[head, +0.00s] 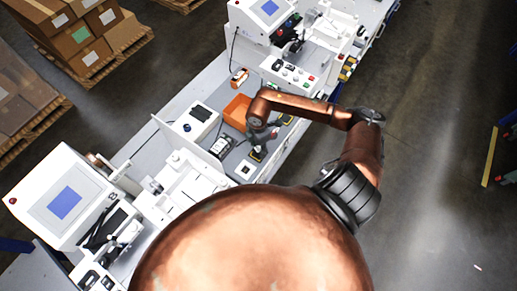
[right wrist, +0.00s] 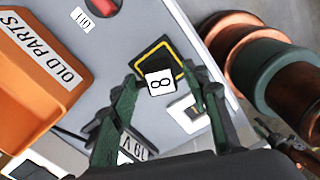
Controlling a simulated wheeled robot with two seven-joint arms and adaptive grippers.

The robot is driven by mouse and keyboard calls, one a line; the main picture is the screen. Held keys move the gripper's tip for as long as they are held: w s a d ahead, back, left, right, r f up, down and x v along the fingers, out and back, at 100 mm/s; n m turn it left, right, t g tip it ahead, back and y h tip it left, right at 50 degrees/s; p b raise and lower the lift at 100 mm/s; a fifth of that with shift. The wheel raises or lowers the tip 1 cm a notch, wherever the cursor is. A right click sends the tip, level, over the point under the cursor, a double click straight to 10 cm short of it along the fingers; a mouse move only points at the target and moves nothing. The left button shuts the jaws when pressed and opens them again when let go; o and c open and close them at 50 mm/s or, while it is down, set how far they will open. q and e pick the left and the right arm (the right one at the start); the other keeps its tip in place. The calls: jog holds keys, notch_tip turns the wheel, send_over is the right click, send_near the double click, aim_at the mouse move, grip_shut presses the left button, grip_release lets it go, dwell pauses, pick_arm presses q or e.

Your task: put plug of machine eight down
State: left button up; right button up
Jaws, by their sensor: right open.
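The plug of machine eight (right wrist: 158,82), a small block with a white top marked 8, stands on a black pad with a yellow outline (right wrist: 152,54) in the right wrist view. My right gripper (right wrist: 162,90) is open, with its green fingers on either side of the plug and a visible gap at each side. In the head view my right gripper (head: 261,142) is low over the bench by the same pad (head: 257,155); the plug is hard to make out there. Machine eight (head: 62,201), white with a blue screen, stands at lower left. My left gripper is not in view.
An orange OLD PARTS bin (right wrist: 36,72) lies left of the gripper. A white-framed square (right wrist: 190,113) is close to the right finger. A dark labelled device (head: 222,145) sits left of the gripper in the head view. Open floor (head: 430,150) lies right of the bench.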

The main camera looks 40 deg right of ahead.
aim_at(258, 149)
notch_tip(258, 149, up, 11)
jog(key=b, duration=0.2)
dwell(0.6)
